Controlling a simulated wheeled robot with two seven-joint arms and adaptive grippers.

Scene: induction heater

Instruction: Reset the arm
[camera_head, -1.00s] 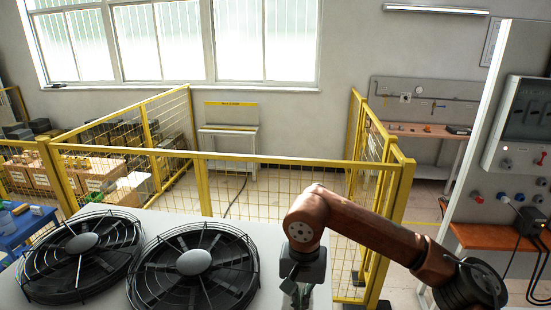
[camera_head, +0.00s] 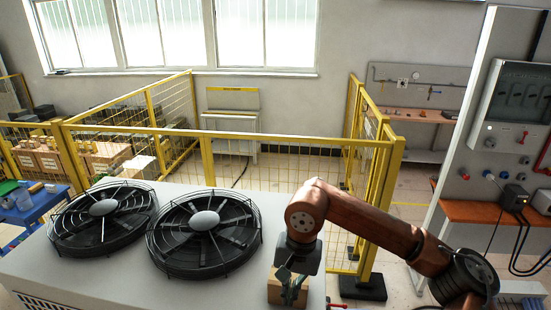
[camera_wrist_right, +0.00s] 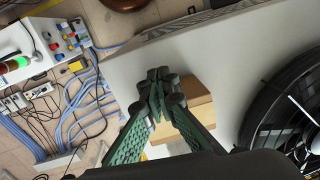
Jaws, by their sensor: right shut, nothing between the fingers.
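My right arm comes in from the right in the head view, its brown links bent over the right end of a grey-white unit (camera_head: 140,265). My right gripper (camera_head: 285,282) points down at a wooden block (camera_head: 301,291) on the unit's top. In the right wrist view the green fingers of the gripper (camera_wrist_right: 158,85) are shut together with nothing between them. The block (camera_wrist_right: 197,105) shows just behind and beside the fingers there. Whether the fingertips touch it I cannot tell. My left gripper is not in view.
Two black round fans (camera_head: 205,232) sit on the unit, left of my gripper; one shows in the wrist view (camera_wrist_right: 285,120). A yellow fence (camera_head: 230,135) runs behind. A control panel (camera_head: 515,105) stands at the right. A blue table (camera_head: 30,205) is at the left.

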